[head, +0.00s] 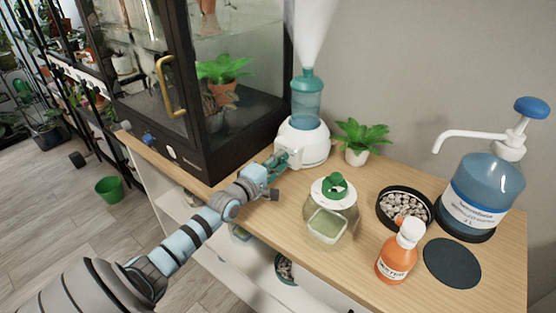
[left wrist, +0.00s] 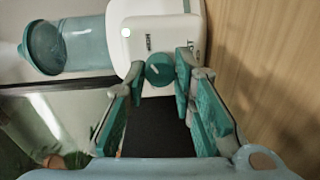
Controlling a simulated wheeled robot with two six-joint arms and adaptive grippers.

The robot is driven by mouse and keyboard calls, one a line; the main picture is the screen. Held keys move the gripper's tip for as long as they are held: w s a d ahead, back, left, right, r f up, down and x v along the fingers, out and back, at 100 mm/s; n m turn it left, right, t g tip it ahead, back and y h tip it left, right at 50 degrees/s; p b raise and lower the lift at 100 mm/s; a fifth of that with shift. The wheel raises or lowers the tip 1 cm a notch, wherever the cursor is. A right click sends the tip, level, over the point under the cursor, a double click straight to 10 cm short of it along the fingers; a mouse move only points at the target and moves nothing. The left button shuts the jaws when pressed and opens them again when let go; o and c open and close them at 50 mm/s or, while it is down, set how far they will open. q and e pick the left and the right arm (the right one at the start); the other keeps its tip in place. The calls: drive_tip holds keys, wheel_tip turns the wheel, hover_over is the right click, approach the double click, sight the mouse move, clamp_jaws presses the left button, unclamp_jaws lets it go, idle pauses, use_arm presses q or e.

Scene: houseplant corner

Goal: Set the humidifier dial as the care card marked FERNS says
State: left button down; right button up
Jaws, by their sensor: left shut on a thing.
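The humidifier (head: 303,143) is white with a teal water tank (head: 306,98) and stands on the wooden top near the glass cabinet. Pale mist rises from it. My left gripper (head: 279,162) reaches its front and is shut on the teal dial. In the left wrist view the dial (left wrist: 159,69) sits between the fingertips of my left gripper (left wrist: 162,72), on the white body (left wrist: 160,28). A short pale mark shows on the dial; the small lettering beside it is unreadable. I see no care card marked FERNS. My right gripper is out of view.
A black-framed glass cabinet (head: 240,142) stands left of the humidifier, a small potted plant (head: 361,140) right of it. A glass jar (head: 331,205), pebble dish (head: 404,206), orange bottle (head: 397,258) and large pump bottle (head: 484,190) occupy the wooden top (head: 300,213).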

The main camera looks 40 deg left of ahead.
use_arm(q)
drive_tip(key=shift+m, duration=1.2)
drive_tip(key=shift+f, duration=0.1)
drive_tip(key=c, duration=1.3)
unclamp_jaws()
drive_tip(key=shift+c, duration=0.2)
